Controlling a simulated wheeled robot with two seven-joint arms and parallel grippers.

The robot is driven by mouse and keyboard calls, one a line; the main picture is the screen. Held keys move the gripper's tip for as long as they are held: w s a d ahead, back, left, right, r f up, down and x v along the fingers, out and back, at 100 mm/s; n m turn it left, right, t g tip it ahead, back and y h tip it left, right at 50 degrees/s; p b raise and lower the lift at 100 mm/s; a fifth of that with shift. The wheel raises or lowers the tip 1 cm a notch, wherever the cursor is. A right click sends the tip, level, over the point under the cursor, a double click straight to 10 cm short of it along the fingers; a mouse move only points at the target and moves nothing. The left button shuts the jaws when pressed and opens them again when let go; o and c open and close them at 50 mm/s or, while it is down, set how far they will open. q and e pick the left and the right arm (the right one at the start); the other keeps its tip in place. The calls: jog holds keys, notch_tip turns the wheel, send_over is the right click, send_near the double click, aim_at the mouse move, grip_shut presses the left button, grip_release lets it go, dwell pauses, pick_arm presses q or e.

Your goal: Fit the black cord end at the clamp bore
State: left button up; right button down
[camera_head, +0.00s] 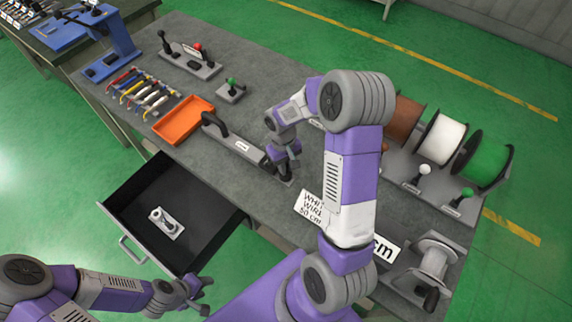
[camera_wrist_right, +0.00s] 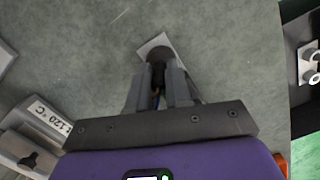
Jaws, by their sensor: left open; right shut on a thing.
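My right gripper (camera_head: 286,165) is low over the bench, beside the near end of the grey heating unit (camera_head: 240,150) with the black handle. In the right wrist view, its fingers (camera_wrist_right: 160,88) are shut on a dark piece, likely the black cord end (camera_wrist_right: 160,55); its shape is mostly hidden between the fingers. A small light grey plate (camera_wrist_right: 152,43) lies beneath or just beyond the fingertips. I cannot make out a clamp bore or whether the held piece touches the plate. My left gripper (camera_head: 200,296) is open and empty, in front of the open drawer.
The open black drawer (camera_head: 210,232) holds a white fitting on a plate (camera_head: 166,223). An orange tray (camera_head: 184,121), coloured tools (camera_head: 143,92) and lever stands are at the left. Wire spools (camera_head: 444,139) and a winder (camera_head: 430,268) stand at the right. A label (camera_wrist_right: 47,118) reads 120 °C.

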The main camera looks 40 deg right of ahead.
jog(key=shift+f+b, duration=0.35)
jog(key=shift+f, duration=0.15)
jog(key=c, duration=1)
grip_release()
jog(key=shift+o, duration=0.2)
jog(key=r, duration=0.5)
jog(key=w+r+p, duration=0.1)
jog(key=r, duration=0.1)
jog(key=shift+r, duration=0.3)
